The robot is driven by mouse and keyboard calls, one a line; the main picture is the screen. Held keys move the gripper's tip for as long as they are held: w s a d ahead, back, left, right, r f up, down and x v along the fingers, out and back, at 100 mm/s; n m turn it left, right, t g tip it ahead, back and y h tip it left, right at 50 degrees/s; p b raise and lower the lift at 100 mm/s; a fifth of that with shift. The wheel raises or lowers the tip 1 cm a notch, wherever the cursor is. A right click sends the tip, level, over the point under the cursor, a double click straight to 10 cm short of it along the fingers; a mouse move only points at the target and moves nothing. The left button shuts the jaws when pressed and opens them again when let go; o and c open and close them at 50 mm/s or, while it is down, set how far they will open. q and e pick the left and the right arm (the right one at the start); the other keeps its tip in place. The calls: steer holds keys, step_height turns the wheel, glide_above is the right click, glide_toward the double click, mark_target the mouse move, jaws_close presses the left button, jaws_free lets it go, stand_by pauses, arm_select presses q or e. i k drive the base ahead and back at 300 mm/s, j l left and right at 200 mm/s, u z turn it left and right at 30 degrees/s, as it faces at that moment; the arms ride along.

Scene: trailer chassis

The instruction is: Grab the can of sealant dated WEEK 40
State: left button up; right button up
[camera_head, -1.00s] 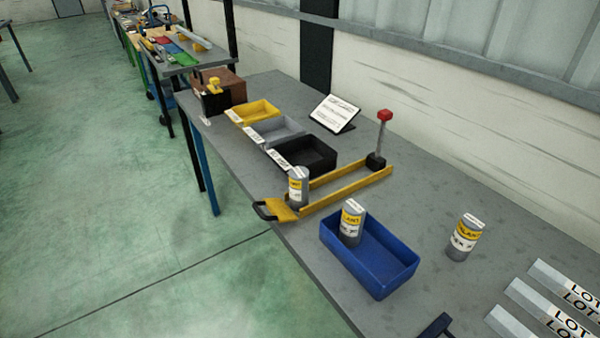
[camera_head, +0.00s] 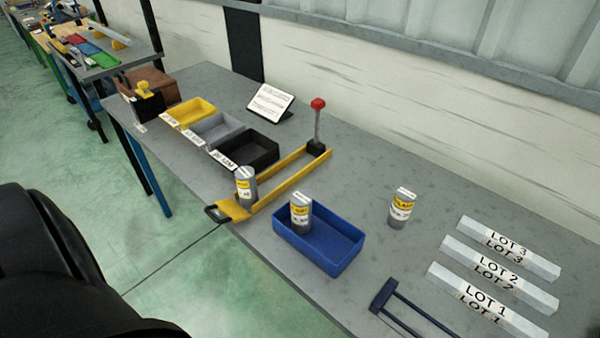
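Three grey cans with yellow and white labels stand on the bench. A second can (camera_head: 300,212) stands in the left part of the blue bin (camera_head: 345,262). A third can (camera_head: 401,208) stands alone on the bench, right of the bin. The week numbers on the labels are too small to read. A black part of my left arm fills the lower left corner, and a dark piece shows at the lower right edge. No gripper fingers are in view.
A yellow frame (camera_head: 290,178) with a red-knobbed lever (camera_head: 318,118) lies mid-bench. Yellow, grey and black trays (camera_head: 250,155) and a sign (camera_head: 270,103) stand behind. LOT bars (camera_head: 500,268) and a dark blue handled tool (camera_head: 384,296) lie at right.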

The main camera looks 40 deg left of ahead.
mark_target(245, 178)
steer(key=j+z, duration=0.35)
steer(key=k+j+z, duration=0.1)
steer(key=j+z, duration=0.2)
steer(key=j, duration=0.2)
steer(key=k+j+z, duration=0.15)
steer(key=j+z, duration=0.2)
steer(key=k+j+z, duration=0.3)
steer(key=j, duration=0.2)
steer(key=i, duration=0.1)
